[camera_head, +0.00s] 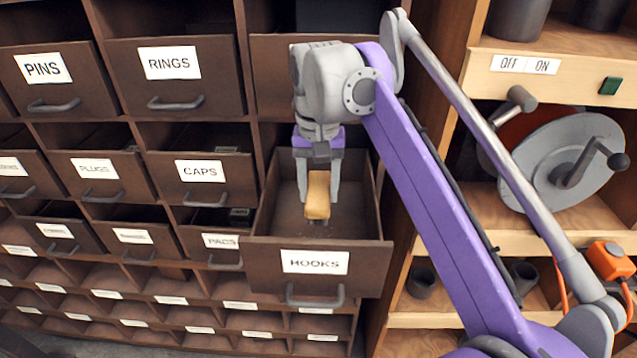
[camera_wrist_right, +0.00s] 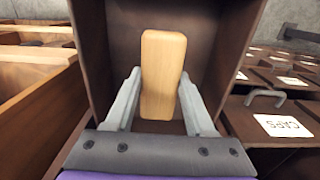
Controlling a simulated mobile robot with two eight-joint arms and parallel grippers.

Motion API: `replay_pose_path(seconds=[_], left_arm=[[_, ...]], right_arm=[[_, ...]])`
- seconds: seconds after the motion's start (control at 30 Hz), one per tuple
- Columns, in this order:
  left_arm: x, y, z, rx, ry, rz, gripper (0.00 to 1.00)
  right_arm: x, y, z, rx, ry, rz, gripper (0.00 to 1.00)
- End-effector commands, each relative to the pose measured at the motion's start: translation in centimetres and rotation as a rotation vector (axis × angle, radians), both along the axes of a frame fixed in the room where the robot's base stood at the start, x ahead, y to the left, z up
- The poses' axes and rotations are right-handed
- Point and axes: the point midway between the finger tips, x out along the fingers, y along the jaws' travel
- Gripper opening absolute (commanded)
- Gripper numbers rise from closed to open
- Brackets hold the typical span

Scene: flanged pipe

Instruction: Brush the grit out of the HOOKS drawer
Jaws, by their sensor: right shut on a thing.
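The HOOKS drawer (camera_head: 318,262) is pulled out of the cabinet in the head view, and its inside is visible. My right gripper (camera_head: 318,200) points down into this drawer. It is shut on a brush with a light wooden handle (camera_head: 318,192), which also shows between the fingers in the right wrist view (camera_wrist_right: 163,75). Dark bristles show at the brush's lower end, near the drawer floor; I cannot tell if they touch it. Faint specks that may be grit lie on the drawer floor (camera_head: 350,222). My left gripper is not in view.
Other drawers surround it: CAPS (camera_head: 203,178) to the left, RINGS (camera_head: 172,75) up left and PINS (camera_head: 45,75) further left. Small labelled bins lie below. A wooden shelf unit on the right holds a grey crank wheel (camera_head: 567,160) and an orange tool (camera_head: 609,260).

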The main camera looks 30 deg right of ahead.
Motion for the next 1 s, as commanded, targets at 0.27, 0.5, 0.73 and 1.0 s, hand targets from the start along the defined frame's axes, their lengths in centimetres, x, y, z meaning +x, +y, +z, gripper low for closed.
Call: replay_pose_path(seconds=[0.27, 0.5, 0.73, 1.0], left_arm=[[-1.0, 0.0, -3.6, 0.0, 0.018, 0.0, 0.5], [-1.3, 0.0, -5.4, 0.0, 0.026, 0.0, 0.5], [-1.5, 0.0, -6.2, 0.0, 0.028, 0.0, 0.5], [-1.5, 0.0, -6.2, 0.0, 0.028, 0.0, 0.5]], right_arm=[[0.0, 0.0, -3.9, 0.001, 0.001, 0.0, 0.0], [0.0, 0.0, -6.5, 0.0, 0.0, 0.0, 0.0], [0.1, 0.0, -8.2, 0.001, -0.001, 0.0, 0.0], [0.1, 0.0, -8.4, 0.0, -0.001, 0.0, 0.0]])
